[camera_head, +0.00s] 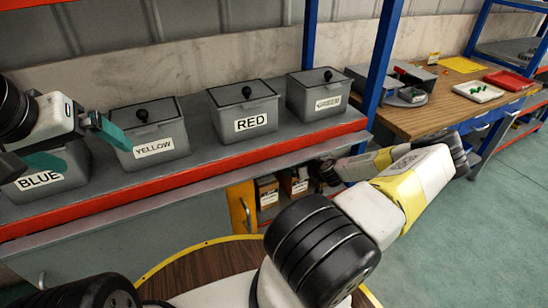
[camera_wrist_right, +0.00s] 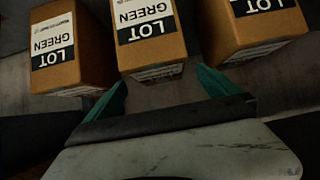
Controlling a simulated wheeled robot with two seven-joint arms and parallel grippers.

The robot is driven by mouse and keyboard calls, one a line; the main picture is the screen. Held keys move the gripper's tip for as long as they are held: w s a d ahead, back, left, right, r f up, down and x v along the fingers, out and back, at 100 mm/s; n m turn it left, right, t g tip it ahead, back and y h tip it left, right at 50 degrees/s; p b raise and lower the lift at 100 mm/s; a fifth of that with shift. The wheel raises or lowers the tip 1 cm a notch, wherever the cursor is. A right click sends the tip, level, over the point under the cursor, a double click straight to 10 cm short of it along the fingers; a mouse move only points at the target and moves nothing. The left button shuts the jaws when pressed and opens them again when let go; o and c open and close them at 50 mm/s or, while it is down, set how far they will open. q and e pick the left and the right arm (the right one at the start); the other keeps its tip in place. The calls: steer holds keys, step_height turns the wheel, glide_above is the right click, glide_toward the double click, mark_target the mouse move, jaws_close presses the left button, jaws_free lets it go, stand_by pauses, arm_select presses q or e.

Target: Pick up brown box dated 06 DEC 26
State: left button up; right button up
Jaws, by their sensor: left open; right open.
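Three brown boxes show in the right wrist view: a left one (camera_wrist_right: 70,50), a middle one (camera_wrist_right: 150,38) and a right one (camera_wrist_right: 250,28). Black-and-white labels read "LOT GREEN" on the left and middle ones and "LOT" on the right one; no date is legible. My right gripper (camera_wrist_right: 160,82) is open, its teal fingers pointing at the middle box, one near each side of its near end; I cannot tell if they touch it. In the head view, brown boxes (camera_head: 267,191) sit in the lower shelf. My left gripper (camera_head: 78,147) is open by the BLUE bin (camera_head: 45,182).
Lidded grey bins marked YELLOW (camera_head: 152,148), RED (camera_head: 251,123) and GREEN (camera_head: 328,104) stand on the red-edged shelf (camera_head: 200,170) above the boxes. A blue post (camera_head: 379,60) rises near my right arm. A wooden workbench (camera_head: 430,115) stands at right; the green floor there is clear.

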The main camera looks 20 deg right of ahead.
steer(key=x, duration=0.7)
steer(key=shift+d+f, duration=0.15)
steer(key=shift+f, duration=0.1)
steer(key=c, duration=1.8)
steer(key=shift+w+r, duration=0.1)
steer(key=shift+c, duration=1)
steer(key=shift+w+r, duration=0.1)
